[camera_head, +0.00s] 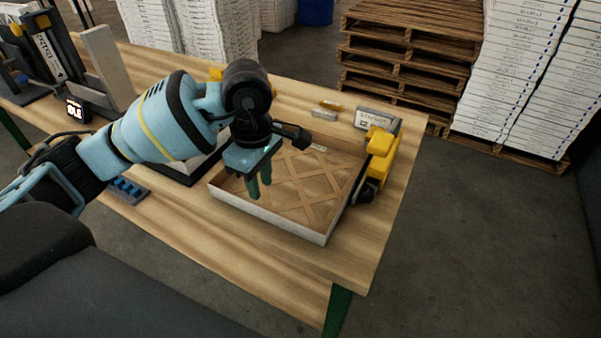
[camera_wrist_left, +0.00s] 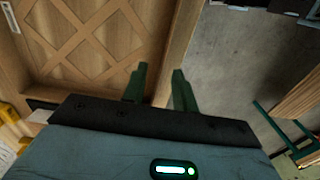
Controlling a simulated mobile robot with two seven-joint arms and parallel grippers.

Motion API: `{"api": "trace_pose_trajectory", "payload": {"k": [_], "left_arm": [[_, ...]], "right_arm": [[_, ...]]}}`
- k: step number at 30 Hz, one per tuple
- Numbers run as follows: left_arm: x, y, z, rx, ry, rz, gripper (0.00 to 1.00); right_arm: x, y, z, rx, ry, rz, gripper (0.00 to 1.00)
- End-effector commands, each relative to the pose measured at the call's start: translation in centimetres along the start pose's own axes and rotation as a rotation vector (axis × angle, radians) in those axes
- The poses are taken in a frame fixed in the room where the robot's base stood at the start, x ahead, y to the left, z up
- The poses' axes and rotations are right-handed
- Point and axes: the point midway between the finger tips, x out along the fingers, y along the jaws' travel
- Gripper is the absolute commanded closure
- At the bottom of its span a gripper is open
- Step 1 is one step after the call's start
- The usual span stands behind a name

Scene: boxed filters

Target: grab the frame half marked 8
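A shallow square frame half (camera_head: 328,192) with a crossed lattice inside and a white outer side lies on the wooden workbench (camera_head: 350,262). Its lattice also shows in the left wrist view (camera_wrist_left: 85,40). I cannot read a number 8 on it. My left gripper (camera_head: 259,188) points down over the left part of the frame half in the head view. In the left wrist view its two green fingers (camera_wrist_left: 160,86) are apart, with nothing visibly held between them. I cannot tell whether they touch the frame. My right gripper is not in view.
A yellow-and-black tool (camera_head: 377,160) stands against the frame's right side, near a grey labelled box (camera_head: 375,119). Wooden pallets (camera_head: 405,50) and stacked white boxes (camera_head: 515,75) are behind. The bench front is clear.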

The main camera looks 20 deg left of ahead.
Motion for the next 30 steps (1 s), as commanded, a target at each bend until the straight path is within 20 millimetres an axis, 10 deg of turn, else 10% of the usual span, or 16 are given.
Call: {"api": "trace_pose_trajectory", "payload": {"k": [30], "left_arm": [[7.3,-0.8,-0.1,0.0,0.005,0.0,0.72]], "right_arm": [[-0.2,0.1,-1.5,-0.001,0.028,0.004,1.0]]}}
